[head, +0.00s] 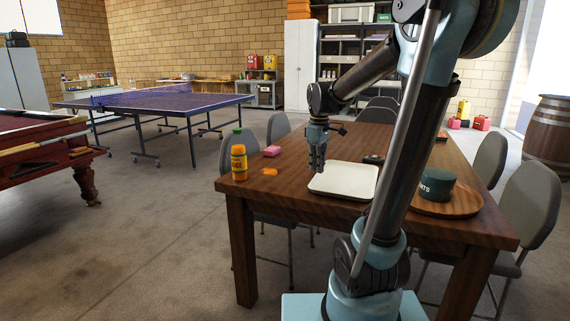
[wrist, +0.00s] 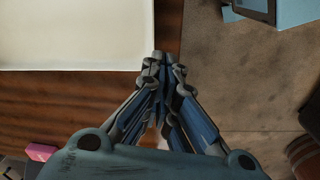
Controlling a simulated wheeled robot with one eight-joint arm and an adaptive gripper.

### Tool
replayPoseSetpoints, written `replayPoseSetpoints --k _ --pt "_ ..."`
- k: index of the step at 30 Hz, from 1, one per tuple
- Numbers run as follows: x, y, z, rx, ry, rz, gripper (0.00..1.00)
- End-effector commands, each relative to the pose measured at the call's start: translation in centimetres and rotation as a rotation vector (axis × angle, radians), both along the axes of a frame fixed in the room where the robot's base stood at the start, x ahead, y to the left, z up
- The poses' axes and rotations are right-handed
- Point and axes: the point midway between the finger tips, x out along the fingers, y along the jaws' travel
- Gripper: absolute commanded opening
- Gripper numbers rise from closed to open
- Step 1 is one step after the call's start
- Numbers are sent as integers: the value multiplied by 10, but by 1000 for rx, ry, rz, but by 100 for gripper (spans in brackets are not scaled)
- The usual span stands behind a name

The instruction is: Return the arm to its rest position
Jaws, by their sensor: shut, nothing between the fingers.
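My gripper (head: 317,168) hangs fingers-down over the wooden table (head: 233,187), above the left edge of a white tray (head: 343,193). The fingers are shut and empty. In the wrist view my gripper (wrist: 161,56) shows with its fingertips together, beside the corner of the white tray (wrist: 75,35). My arm is bent, reaching out over the table from its base at the front.
Open floor (head: 140,240) lies left.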

Motion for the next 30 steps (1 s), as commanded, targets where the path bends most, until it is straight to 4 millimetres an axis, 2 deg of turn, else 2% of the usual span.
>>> replayPoseSetpoints --k 8,14,24,30 --pt "-65 -29 -14 14 -36 -225 0" --pt "-112 -46 -33 31 -64 -402 0" --pt "-183 -66 -80 65 -111 -697 0" --pt "-214 -73 -111 86 -135 -848 0"
